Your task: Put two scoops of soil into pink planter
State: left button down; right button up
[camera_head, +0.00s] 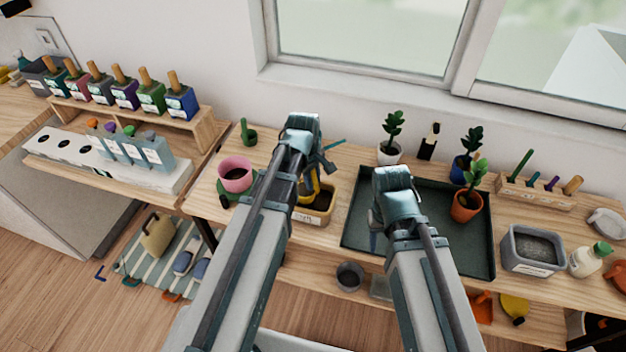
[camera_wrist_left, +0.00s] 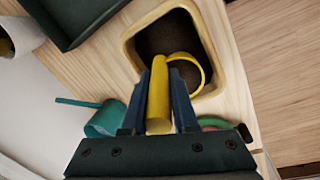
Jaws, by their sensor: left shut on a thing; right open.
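The pink planter (camera_head: 236,168) stands at the left of the wooden table, with a dark inside. Right of it is a wooden soil box (camera_head: 316,219) holding dark soil. My left gripper (camera_head: 312,178) is shut on the handle of a yellow scoop (camera_head: 304,192). In the left wrist view the gripper (camera_wrist_left: 158,92) grips the yellow handle, and the scoop's round bowl (camera_wrist_left: 203,68) is over or in the soil box (camera_wrist_left: 131,48). I cannot tell whether the bowl holds soil. My right gripper (camera_head: 375,230) is open and empty over the dark tray.
A grey bin (camera_head: 533,250) and a white bottle (camera_head: 588,260) stand further right. A teal vessel (camera_wrist_left: 103,120) lies near the soil box.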

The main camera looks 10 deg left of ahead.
pick_arm(q)
notch_tip(320, 180, up, 7)
jog(key=p, duration=0.5)
jog(key=shift+f+p, duration=0.2)
jog(key=shift+p, duration=0.15)
jog(key=shift+f, duration=0.1)
pick_arm(e)
notch_tip(320, 180, up, 6)
jog(key=shift+r, duration=0.2)
pick_arm(q)
jog(key=shift+w+a, duration=0.1)
